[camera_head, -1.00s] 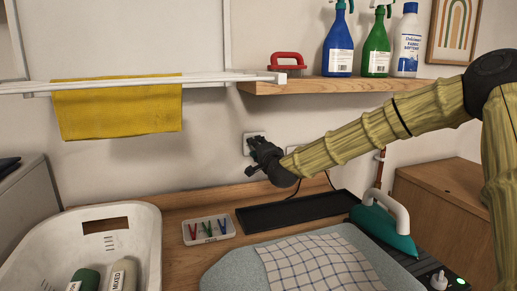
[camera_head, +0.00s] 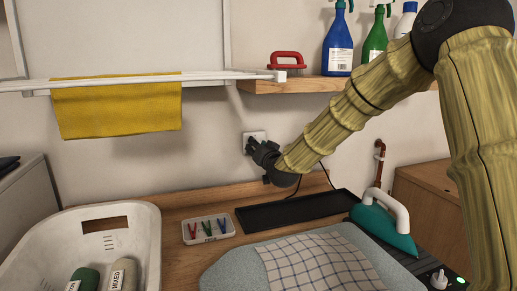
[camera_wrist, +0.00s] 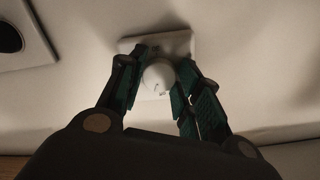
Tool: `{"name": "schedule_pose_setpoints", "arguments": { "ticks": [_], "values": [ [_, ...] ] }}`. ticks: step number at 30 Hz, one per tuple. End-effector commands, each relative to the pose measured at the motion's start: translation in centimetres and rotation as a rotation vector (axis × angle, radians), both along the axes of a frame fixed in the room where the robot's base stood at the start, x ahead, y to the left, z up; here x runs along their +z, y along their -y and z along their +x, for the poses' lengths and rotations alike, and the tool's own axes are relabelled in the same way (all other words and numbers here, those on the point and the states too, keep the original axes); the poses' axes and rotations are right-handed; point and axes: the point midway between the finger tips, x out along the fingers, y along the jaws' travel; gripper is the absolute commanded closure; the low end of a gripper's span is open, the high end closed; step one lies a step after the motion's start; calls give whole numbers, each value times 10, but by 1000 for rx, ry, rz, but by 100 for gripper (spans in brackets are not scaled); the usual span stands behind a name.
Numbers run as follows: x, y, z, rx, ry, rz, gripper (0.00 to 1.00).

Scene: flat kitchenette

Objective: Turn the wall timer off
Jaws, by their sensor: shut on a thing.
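The wall timer is a small white plate (camera_head: 249,136) on the wall above the counter, mostly hidden behind my gripper (camera_head: 254,146) in the head view. In the wrist view the plate (camera_wrist: 182,42) carries a round white knob (camera_wrist: 158,77) with a small mark on its face. My gripper (camera_wrist: 158,88) has its fingers on both sides of this knob and is shut on it. The mark is too small to read for the timer's setting.
In the wrist view, another plate with a dark round part (camera_wrist: 9,38) is beside the timer. Below are a black tray (camera_head: 290,212), a clip tray (camera_head: 208,229), a white basket (camera_head: 148,245) and an iron (camera_head: 385,230). A wooden shelf (camera_head: 265,87) is above.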

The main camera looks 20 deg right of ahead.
Motion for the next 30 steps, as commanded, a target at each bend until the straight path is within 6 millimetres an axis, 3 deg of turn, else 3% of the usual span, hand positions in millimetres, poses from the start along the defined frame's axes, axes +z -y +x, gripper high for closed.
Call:
{"name": "schedule_pose_setpoints", "arguments": {
  "ticks": [15,30],
  "values": [
    [-2,1,0,0,11,-360,90],
    [-3,2,0,0,11,-435,90]
  ]
}}
